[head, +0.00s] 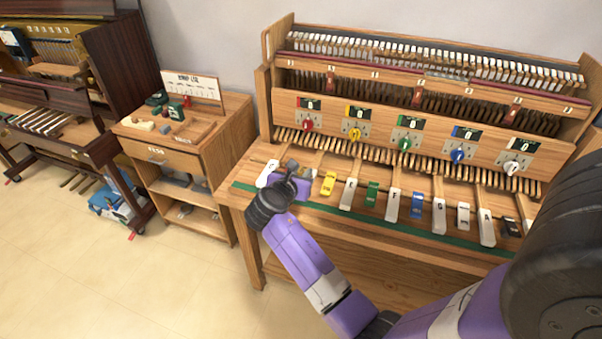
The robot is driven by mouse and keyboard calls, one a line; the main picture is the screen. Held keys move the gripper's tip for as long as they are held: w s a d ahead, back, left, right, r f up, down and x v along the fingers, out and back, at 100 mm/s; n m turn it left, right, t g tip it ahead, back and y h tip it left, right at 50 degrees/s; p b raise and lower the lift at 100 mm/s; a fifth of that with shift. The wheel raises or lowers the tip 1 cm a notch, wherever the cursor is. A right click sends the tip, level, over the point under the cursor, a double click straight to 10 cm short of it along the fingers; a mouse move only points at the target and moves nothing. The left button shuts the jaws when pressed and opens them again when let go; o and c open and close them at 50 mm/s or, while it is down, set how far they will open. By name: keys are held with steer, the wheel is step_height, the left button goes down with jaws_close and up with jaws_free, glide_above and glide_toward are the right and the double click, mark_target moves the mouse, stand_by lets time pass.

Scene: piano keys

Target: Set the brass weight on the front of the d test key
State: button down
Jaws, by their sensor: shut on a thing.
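My gripper (298,180) is at the left end of the row of test keys, low over the keys just right of the leftmost white key (267,173). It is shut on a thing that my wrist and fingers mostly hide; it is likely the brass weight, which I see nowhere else. The d test key seems to lie under or behind my gripper, and its front is hidden. Whether the held thing touches a key, I cannot tell. A yellow key (328,183) and a white key (348,194) show just right of my gripper.
More keys run right, including green (371,194) and blue (417,205) ones. A panel with several coloured knobs (405,143) stands behind them. A green strip (400,228) edges the bench front. A side cabinet (180,150) with small items stands left.

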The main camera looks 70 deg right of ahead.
steer(key=shift+f+b, duration=2.75)
steer(key=shift+b, duration=0.4)
steer(key=shift+f, duration=0.75)
steer(key=c, duration=1.1)
jaws_free()
steer(key=shift+o, duration=0.2)
steer(key=v, duration=0.7)
steer(key=shift+a, duration=0.45)
steer(key=shift+r, duration=0.1)
